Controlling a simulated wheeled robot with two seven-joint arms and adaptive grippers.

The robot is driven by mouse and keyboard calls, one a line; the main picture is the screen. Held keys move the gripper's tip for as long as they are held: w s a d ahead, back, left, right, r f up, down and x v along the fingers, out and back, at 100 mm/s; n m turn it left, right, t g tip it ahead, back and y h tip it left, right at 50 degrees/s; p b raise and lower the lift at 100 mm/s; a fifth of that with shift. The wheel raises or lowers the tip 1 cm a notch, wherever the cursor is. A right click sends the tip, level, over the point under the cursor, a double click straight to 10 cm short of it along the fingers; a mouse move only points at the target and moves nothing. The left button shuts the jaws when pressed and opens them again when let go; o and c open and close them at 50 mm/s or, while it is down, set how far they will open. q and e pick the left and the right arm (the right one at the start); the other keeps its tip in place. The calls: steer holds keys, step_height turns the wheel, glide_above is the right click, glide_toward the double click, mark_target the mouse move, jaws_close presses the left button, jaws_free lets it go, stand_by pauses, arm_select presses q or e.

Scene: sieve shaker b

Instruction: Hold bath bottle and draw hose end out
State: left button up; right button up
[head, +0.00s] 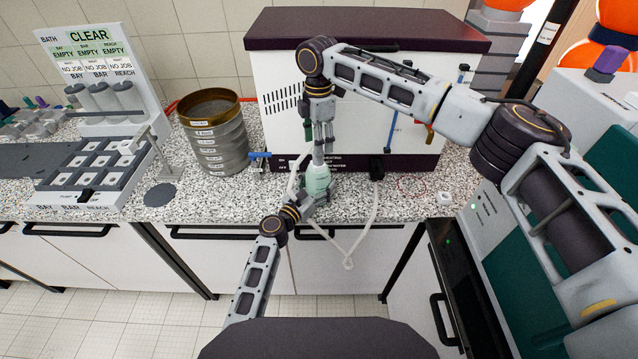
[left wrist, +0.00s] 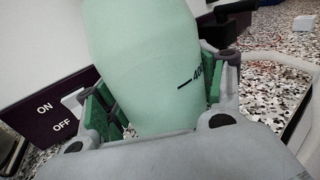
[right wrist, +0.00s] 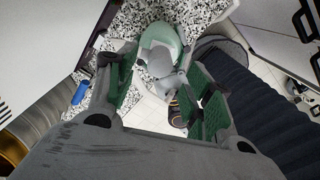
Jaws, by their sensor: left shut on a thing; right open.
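The bath bottle (head: 317,179), pale green, stands at the bench's front edge before the white machine. In the left wrist view the bottle (left wrist: 145,50) fills the middle, with a dark volume mark on its side. My left gripper (head: 316,199) is shut around its lower part. My right gripper (head: 322,152) points down just above the bottle, open. In the right wrist view the bottle (right wrist: 160,40) shows beyond its spread fingers (right wrist: 155,75). A whitish hose (head: 348,262) hangs in a loop below the bench edge. I cannot make out its end at the bottle.
The machine (head: 290,95) stands close behind the bottle, with a blue-handled valve (head: 260,156) at its left. A sieve stack (head: 215,135) and a compartment tray (head: 95,170) stand further left.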

steer(key=shift+f, duration=2.85)
jaws_close()
steer(key=shift+r, duration=0.55)
steer(key=shift+r, duration=0.3)
steer(key=shift+r, duration=2.35)
steer(key=shift+r, duration=2.3)
